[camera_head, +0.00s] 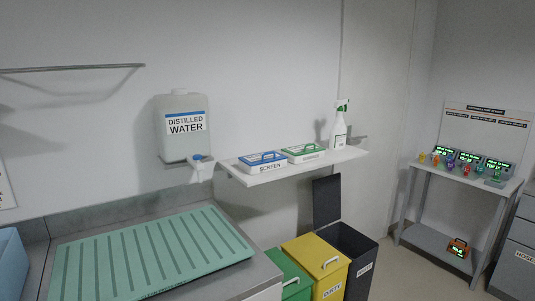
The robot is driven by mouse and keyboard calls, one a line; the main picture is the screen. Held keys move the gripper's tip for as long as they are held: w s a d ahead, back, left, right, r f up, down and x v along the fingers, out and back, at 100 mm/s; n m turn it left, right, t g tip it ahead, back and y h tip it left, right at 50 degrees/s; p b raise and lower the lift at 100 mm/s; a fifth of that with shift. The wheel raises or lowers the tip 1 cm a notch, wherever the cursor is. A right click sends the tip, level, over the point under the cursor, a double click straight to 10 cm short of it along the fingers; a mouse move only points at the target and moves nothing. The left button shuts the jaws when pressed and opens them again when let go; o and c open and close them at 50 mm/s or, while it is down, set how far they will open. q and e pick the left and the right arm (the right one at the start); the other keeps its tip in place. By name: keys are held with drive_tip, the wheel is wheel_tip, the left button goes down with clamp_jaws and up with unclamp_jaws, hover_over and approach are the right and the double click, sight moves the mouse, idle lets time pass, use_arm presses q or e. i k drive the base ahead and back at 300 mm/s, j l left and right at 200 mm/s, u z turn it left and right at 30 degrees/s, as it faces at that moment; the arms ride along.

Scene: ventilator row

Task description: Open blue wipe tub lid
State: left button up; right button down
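The blue wipe tub (262,162) is a low white box with a blue-framed top, labelled SCREEN. It sits at the left end of a white wall shelf (290,168). Its lid looks closed. A similar tub with a green top (303,152) stands just right of it on the same shelf. Neither of my grippers shows in the head view.
A white spray bottle (339,128) stands on the shelf's right part. A distilled water container (183,127) hangs on the wall at left. Below are a counter with a green ribbed mat (150,254), green (290,275) and yellow (317,266) bins, and an open dark bin (350,255).

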sight(255, 159)
drive_tip(key=i+l+u, duration=0.1)
drive_tip(key=i+l, duration=0.15)
drive_tip(key=i+l+u, duration=0.25)
drive_tip(key=i+l, duration=0.15)
drive_tip(key=l, duration=0.2)
drive_tip(key=i+l+u, duration=0.25)
drive_tip(key=l, duration=0.4)
drive_tip(key=i+l+u, duration=0.15)
drive_tip(key=l, duration=0.25)
drive_tip(key=i+l+u, duration=0.1)
drive_tip(key=i+l, duration=0.15)
drive_tip(key=l, duration=0.1)
